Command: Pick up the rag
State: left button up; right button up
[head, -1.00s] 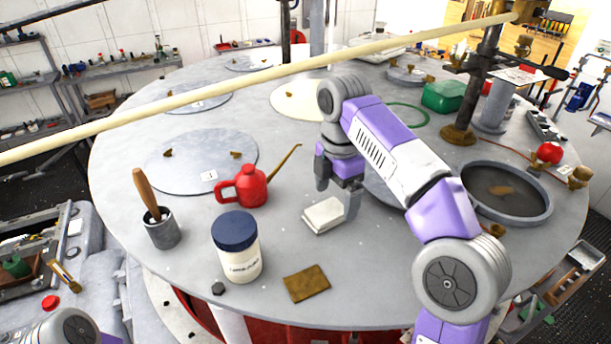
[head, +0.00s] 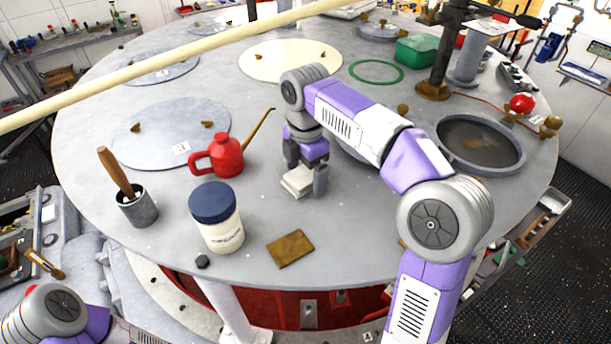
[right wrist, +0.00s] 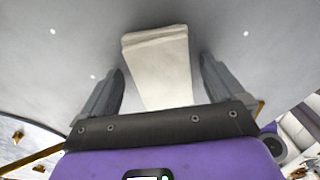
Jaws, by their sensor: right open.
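The rag (head: 296,184) is a folded off-white cloth lying flat on the round grey deck (head: 345,225). My right gripper (head: 306,176) points down over it, and its fingers partly hide it. In the right wrist view the rag (right wrist: 158,68) lies between the two spread fingers of the right gripper (right wrist: 163,76), with a gap on each side. The right gripper is open and holds nothing. Part of my left arm shows at the lower left of the head view, but its gripper is out of frame.
A red oil can (head: 220,158) stands left of the rag. A blue-lidded white jar (head: 219,222), a grey pot with a wooden handle (head: 136,207) and a brown sheet (head: 290,249) are nearer the front. A pale pole (head: 160,68) crosses above the deck.

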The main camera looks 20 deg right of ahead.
aim_at(305, 172)
jog(key=c, duration=1.1)
jog(key=shift+f, duration=0.1)
jog(key=shift+c, duration=0.2)
jog(key=shift+r, duration=0.75)
notch_tip(305, 172, up, 2)
jog(key=shift+r, duration=0.1)
jog(key=s+b, duration=0.2)
jog(key=s, duration=0.3)
jog(key=s+d+b, duration=0.1)
jog(key=s, duration=0.5)
jog(key=s+d+b, duration=0.1)
jog(key=s+b, duration=0.1)
jog(key=s, duration=0.3)
jog(key=shift+s+d+b, duration=0.2)
jog(key=shift+s+b, duration=0.1)
jog(key=shift+s, duration=0.65)
